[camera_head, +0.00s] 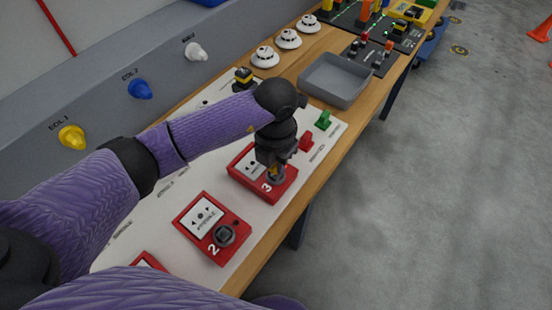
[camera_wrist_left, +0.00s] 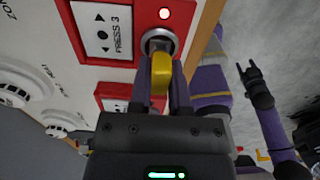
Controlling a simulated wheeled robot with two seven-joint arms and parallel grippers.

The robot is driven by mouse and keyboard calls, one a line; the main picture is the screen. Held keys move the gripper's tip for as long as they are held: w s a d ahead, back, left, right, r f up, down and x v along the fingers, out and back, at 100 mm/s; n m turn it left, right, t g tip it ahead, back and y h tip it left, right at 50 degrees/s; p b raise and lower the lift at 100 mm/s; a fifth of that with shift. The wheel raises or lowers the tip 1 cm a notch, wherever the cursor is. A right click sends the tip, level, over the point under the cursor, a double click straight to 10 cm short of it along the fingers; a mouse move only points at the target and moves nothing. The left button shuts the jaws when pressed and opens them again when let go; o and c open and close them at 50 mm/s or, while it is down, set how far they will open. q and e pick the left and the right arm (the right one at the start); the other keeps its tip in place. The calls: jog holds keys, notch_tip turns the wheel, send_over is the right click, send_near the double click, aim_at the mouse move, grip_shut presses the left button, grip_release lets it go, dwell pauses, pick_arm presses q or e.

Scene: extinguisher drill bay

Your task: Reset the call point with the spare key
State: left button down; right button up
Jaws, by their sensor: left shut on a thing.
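Call point 3 is a red box (camera_head: 246,183) with a white press plate (camera_wrist_left: 98,27), a round metal key lock (camera_wrist_left: 158,36) and a lit red lamp (camera_wrist_left: 164,13). My left gripper (camera_head: 273,165) is over its lock, shut on a yellow key (camera_wrist_left: 160,73). The key lines up with the lock and appears to meet it; how deep it sits is hidden. My right gripper (camera_wrist_left: 247,74) shows at the right of the left wrist view, apart from the board, its fingers apart and empty.
Call point 2 (camera_head: 212,228) stands nearer on the white board. A red item (camera_head: 306,142) and a green item (camera_head: 323,120) stand beyond call point 3. A grey tray (camera_head: 336,79) and white detectors (camera_head: 265,57) are farther along the bench. The floor at right is clear nearby.

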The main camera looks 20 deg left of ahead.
pick_arm(q)
jog(key=shift+f+b, duration=0.6)
jog(key=shift+f, duration=0.15)
dwell(0.5)
jog(key=shift+m+b, duration=0.35)
jog(key=shift+m, duration=0.85)
jog(key=shift+m+b, duration=0.35)
jog(key=shift+m, duration=0.75)
